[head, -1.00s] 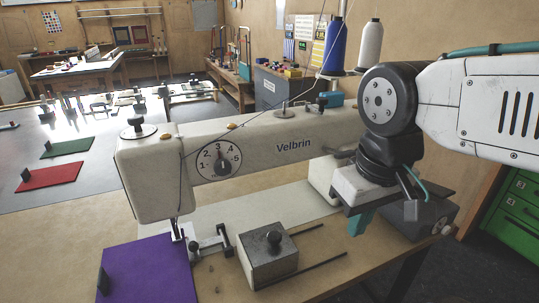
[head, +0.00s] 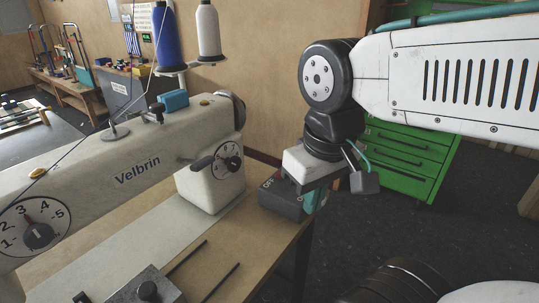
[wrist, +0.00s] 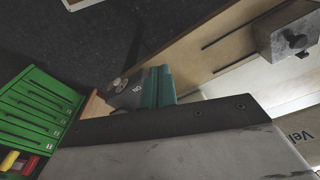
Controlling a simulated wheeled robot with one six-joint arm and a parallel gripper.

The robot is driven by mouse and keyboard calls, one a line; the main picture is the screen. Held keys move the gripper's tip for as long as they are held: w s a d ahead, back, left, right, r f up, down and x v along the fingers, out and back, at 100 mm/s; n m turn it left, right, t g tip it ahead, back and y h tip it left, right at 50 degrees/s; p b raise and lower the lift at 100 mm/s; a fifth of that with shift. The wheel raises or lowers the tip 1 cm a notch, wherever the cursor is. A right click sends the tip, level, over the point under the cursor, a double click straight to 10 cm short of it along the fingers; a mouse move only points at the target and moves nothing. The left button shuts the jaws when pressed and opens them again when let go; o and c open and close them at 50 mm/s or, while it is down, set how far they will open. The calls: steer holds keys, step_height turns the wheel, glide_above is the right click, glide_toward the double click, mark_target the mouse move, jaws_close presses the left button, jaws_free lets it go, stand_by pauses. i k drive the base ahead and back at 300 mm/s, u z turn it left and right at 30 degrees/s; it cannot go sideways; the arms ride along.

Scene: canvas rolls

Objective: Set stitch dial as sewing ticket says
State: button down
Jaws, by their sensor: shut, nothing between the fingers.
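The stitch dial (head: 38,236) is a white round face numbered 1 to 5 on the front of the cream Velbrin sewing machine (head: 120,165), at the left of the head view. Its dark knob's red mark points up, seemingly near 3. A second, smaller dial (head: 227,161) sits on the machine's right pillar, its numbers too small to read. My gripper (head: 318,200) is shut and empty, beside a dark box at the bench's right end. Its teal fingers (wrist: 157,88) also show in the wrist view. I cannot identify a sewing ticket.
The dark box (head: 283,199) has partly hidden lettering. A metal block with a knob (head: 145,288) and dark rails lie on the bench. Thread cones (head: 208,30) stand behind the machine. Green drawers (head: 405,155) stand beyond open floor at right.

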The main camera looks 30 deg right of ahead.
mark_target(234, 164)
steer(key=z, duration=0.9)
steer(key=k, duration=1)
steer(key=u, duration=1.45)
steer(key=i, duration=0.5)
steer(key=u, duration=0.05)
